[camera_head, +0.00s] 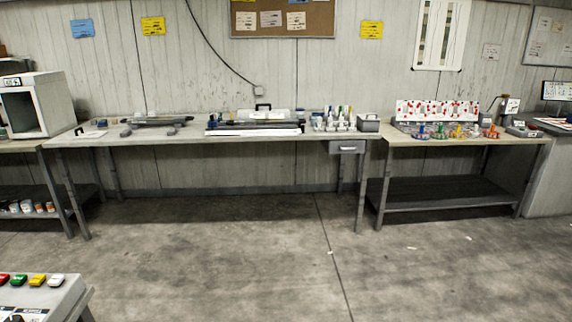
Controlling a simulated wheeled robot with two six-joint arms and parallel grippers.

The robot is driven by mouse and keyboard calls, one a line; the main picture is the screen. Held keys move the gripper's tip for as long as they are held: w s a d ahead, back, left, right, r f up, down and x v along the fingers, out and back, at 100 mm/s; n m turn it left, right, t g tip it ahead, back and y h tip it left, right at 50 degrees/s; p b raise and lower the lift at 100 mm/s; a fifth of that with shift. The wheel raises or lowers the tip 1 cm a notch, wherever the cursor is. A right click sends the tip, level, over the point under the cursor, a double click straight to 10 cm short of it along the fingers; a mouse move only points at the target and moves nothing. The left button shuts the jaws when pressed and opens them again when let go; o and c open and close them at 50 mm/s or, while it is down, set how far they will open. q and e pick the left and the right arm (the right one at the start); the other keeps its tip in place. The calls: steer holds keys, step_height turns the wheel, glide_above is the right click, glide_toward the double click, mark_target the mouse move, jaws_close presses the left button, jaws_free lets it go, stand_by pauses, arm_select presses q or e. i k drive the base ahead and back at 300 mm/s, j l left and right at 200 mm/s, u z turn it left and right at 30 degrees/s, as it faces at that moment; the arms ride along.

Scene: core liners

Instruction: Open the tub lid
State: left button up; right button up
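A long, low container with a pale, see-through-looking top and a dark handle (263,107) sits at the back of the middle workbench (185,136). It may be the tub, and its top (272,115) appears to be in place, but it is too small to be sure. A small grey box (369,123) stands at the right end of the same bench; I cannot tell whether it has a lid. Neither of my grippers is in view.
A white cabinet (38,104) stands on the left bench. A rack of small bottles (333,121) stands near the grey box. The right bench (460,140) holds colourful items. A console with coloured buttons (40,292) is at lower left. The concrete floor (230,260) ahead is open.

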mark_target(369, 114)
steer(key=i, duration=1.65)
steer(key=i+z, duration=0.1)
steer(key=i, duration=0.7)
steer(key=i+j+z, duration=0.15)
steer(key=i, duration=0.65)
steer(key=i+j+z, duration=0.35)
steer(key=i, duration=0.25)
steer(key=i+j+z, duration=0.35)
steer(key=i, duration=0.2)
